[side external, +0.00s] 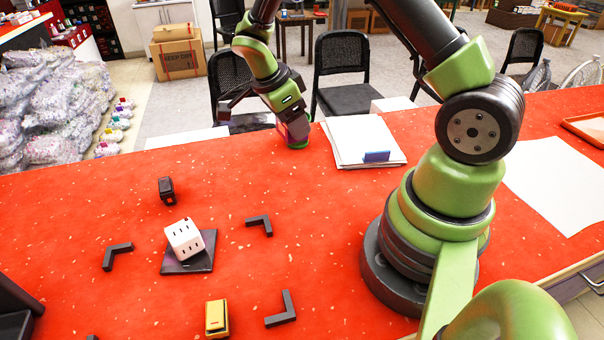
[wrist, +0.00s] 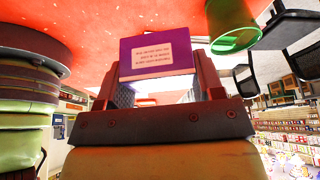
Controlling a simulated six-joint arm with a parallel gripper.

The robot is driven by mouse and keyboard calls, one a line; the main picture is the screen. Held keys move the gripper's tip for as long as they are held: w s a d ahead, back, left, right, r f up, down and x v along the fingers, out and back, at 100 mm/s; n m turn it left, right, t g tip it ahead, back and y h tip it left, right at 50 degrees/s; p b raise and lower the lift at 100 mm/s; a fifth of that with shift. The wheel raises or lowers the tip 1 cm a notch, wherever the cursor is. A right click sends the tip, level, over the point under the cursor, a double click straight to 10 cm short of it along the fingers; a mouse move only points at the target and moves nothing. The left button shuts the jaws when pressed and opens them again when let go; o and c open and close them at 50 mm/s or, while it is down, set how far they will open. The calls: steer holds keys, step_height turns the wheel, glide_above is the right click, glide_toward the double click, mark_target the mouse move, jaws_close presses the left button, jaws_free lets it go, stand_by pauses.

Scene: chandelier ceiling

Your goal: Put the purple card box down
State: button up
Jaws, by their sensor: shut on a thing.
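In the side external view my gripper (side external: 288,122) is low over the back edge of the red table, left of the paper stack. A small purple patch there (side external: 297,128) appears to be the box, mostly hidden by the fingers. I cannot tell whether it touches the table.
A green cup-like object (wrist: 234,32) is beside the box; its green edge shows below my gripper (side external: 299,146). Red table between is clear.

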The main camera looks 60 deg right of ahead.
steer(key=shift+s+d+f+m+g+y, duration=0.15)
steer(key=shift+s+m, duration=0.35)
steer(key=shift+s, duration=0.05)
steer(key=shift+s+d+f+m+g+y, duration=0.1)
steer(key=shift+s+f+m+g+y, duration=0.05)
steer(key=shift+s+m, duration=0.4)
glide_above(309, 173)
steer(key=a, duration=0.1)
steer(key=f, duration=0.4)
steer(key=shift+w+f, duration=0.15)
steer(key=shift+w, duration=0.25)
steer(key=shift+w+f, duration=0.1)
steer(key=shift+f, duration=2.3)
steer(key=shift+f, duration=0.1)
steer(key=o, duration=0.9)
steer(key=shift+o, duration=0.2)
